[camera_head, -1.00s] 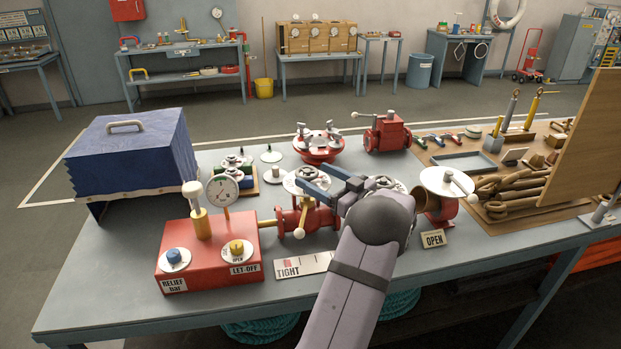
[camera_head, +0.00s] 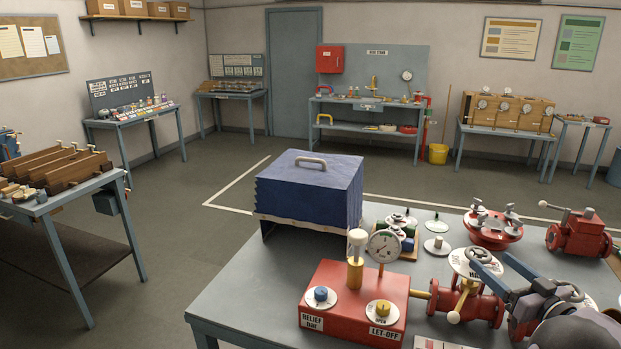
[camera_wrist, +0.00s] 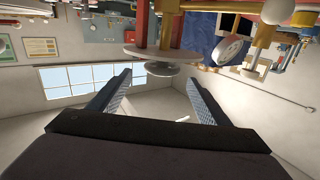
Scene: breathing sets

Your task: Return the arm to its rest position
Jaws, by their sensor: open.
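My gripper (camera_head: 488,254) is at the lower right of the head view, its two blue-grey fingers apart and pointing left over the red valve (camera_head: 468,303) with a white round plate. In the wrist view, which looks upside down, the gripper (camera_wrist: 160,76) is open with nothing clamped between its fingers. A white disc (camera_wrist: 138,52) with a grey hub shows just beyond the fingertips; whether they touch it I cannot tell. Most of my arm is cut off by the head view's lower right corner.
The red box (camera_head: 345,285) with gauge (camera_head: 383,245) and knobs stands left of the gripper. A blue bellows (camera_head: 310,190) is behind it. Red valve bodies (camera_head: 578,236) stand at the right. The bench's front left area (camera_head: 250,285) is bare.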

